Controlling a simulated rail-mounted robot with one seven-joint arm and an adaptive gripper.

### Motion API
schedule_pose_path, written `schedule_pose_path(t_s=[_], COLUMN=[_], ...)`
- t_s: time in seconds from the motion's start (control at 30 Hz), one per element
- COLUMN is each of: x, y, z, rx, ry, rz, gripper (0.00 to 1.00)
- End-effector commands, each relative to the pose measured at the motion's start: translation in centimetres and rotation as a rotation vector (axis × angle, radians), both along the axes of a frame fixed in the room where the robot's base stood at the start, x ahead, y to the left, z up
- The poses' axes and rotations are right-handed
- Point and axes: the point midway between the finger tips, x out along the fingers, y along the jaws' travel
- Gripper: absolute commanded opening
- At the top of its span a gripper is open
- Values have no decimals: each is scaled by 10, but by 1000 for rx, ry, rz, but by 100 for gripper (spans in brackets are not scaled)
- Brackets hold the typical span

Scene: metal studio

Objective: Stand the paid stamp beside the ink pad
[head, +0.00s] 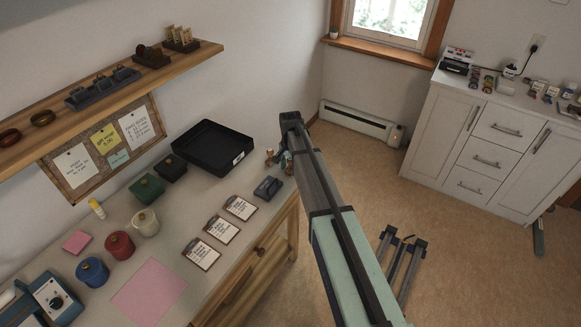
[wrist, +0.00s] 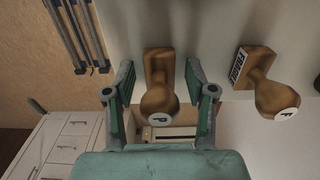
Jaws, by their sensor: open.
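In the wrist view a wooden stamp (wrist: 160,72) with a round knob capped by a white disc marked P, likely the paid stamp, sits between the two fingers of my gripper (wrist: 160,92). The fingers are apart, with a gap on each side of it. A second wooden stamp (wrist: 262,80), with a label on its block, stands to the right, outside the fingers. In the head view my gripper (head: 287,160) is at the table's far right end, partly hiding the stamps (head: 270,156). A small dark blue-grey box (head: 267,187), perhaps the ink pad, lies just in front.
A black tray (head: 212,147) stands left of my gripper. Three cards (head: 221,230) lie along the table's front. Green (head: 147,188), red (head: 119,245) and blue (head: 92,271) containers and a pink sheet (head: 149,292) are farther left. A shelf (head: 110,91) hangs above.

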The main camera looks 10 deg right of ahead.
Motion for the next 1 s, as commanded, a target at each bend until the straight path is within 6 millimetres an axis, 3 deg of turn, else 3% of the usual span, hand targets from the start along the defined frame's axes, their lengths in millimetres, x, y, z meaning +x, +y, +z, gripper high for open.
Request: schedule_pose_path(t_s=[0.27,0.73,1.0], x=[0,1,0], y=[0,0,0], z=[21,101,122], rx=[0,0,0], ry=[-3,-3,0], rz=[0,0,0], gripper=[55,55,55])
